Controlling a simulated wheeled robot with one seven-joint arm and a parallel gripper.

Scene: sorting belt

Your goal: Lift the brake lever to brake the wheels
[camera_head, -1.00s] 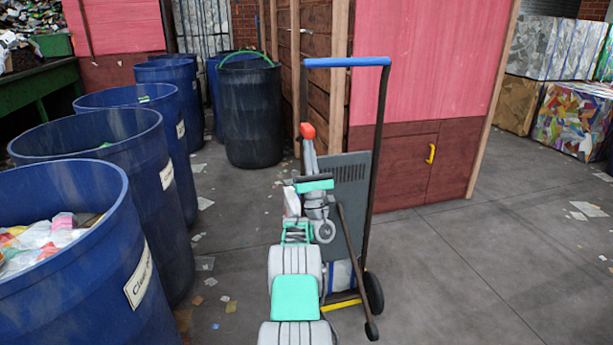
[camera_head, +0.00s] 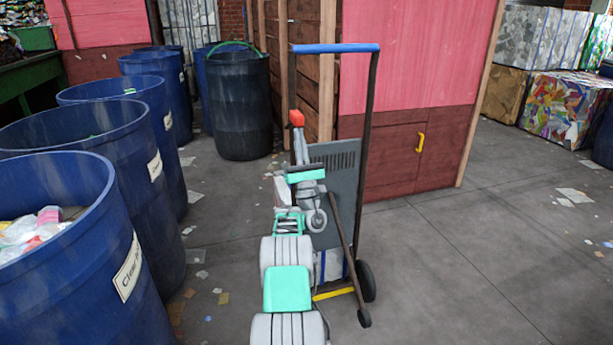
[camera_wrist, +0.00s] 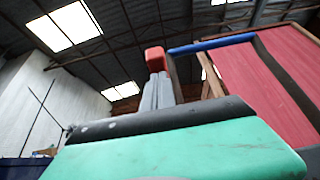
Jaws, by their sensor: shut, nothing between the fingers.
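A hand cart (camera_head: 334,48) with a blue crossbar, dark uprights, a grey slotted panel (camera_head: 342,165) and a black wheel (camera_head: 366,281) stands ahead. A dark rod (camera_head: 348,262) with a rounded lower end slants down its near side; it looks like the brake lever. A yellow bar (camera_head: 333,293) shows low by the wheel. My gripper (camera_head: 296,118) is shut and empty, pointing up with red fingertips left of the left upright, apart from the rod.
Several blue bins (camera_head: 60,230) line the left side, and a dark bin (camera_head: 240,105) stands behind. A pink and brown wall (camera_head: 425,80) is close behind the cart. Bales (camera_head: 568,108) stand far right. The floor at right is open, with scraps of paper.

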